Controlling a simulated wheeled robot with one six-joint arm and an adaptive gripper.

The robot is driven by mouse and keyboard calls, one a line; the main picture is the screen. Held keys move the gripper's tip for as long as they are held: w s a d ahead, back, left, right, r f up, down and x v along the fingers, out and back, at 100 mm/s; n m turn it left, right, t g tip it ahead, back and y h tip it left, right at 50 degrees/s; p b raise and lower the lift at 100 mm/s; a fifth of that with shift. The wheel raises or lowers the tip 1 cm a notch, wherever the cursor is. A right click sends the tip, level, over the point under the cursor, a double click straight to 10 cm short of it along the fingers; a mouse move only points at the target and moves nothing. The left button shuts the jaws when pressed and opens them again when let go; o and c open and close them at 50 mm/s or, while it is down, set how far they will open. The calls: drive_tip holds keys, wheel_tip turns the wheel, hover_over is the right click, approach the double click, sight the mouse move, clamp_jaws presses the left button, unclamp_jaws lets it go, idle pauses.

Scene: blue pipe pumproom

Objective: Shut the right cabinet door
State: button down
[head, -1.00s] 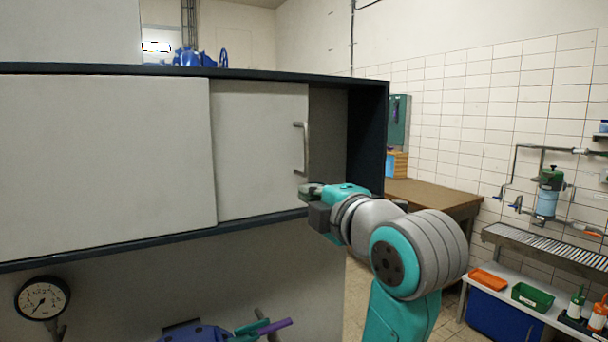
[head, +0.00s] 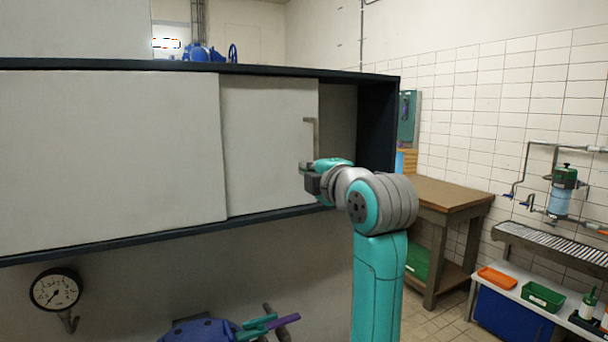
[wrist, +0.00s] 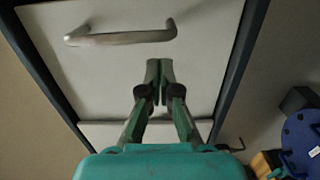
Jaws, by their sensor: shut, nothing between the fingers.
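The right cabinet door (head: 265,150) is a pale sliding panel with a grey bar handle (head: 311,135) near its right edge. An open dark gap (head: 338,120) lies between that edge and the cabinet's right side wall. The handle also shows in the wrist view (wrist: 120,37), where the door face (wrist: 200,60) fills most of the picture. My gripper (head: 303,168) is at the handle's lower end and covers part of it. In the wrist view my gripper (wrist: 160,80) is shut and empty, with its tips beside the handle bar. I cannot tell whether it touches the door.
The left cabinet door (head: 110,160) overlaps the right door's left edge. A pressure gauge (head: 56,290) and a blue valve (head: 205,331) are below the cabinet. A wooden workbench (head: 440,193) and a low shelf with trays (head: 520,295) stand to the right.

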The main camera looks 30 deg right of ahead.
drive_tip(key=shift+w+d, duration=0.1)
drive_tip(key=shift+d, duration=0.5)
drive_tip(key=s+d, duration=0.1)
drive_tip(key=d, duration=2.1)
drive_tip(key=shift+d, duration=0.4)
drive_tip(key=shift+d, duration=0.1)
